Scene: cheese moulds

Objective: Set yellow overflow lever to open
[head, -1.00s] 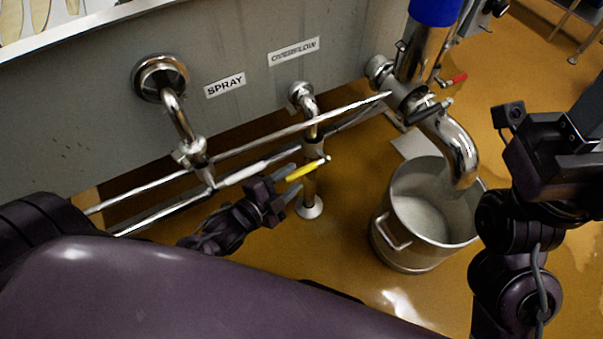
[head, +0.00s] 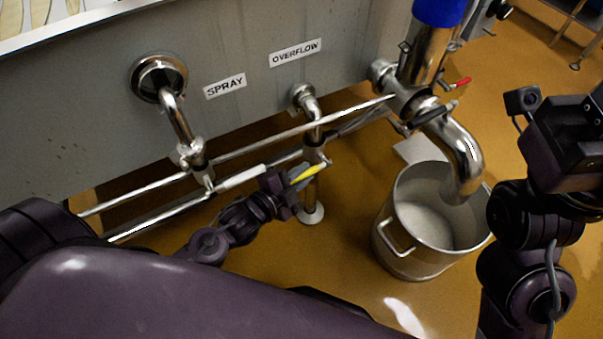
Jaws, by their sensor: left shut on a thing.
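The yellow overflow lever (head: 308,172) is on the thin pipe (head: 313,133) below the OVERFLOW label (head: 295,52). It lies slantwise, its bare metal end up and right at the pipe. My left gripper (head: 299,180) reaches in from the lower left and is shut on the lever, hiding part of it. My right arm stands at the right edge; its fingertips cannot be made out.
A steel pot (head: 397,255) stands under the wide outlet pipe (head: 457,147). A red-tipped lever (head: 463,81) is near the outlet.

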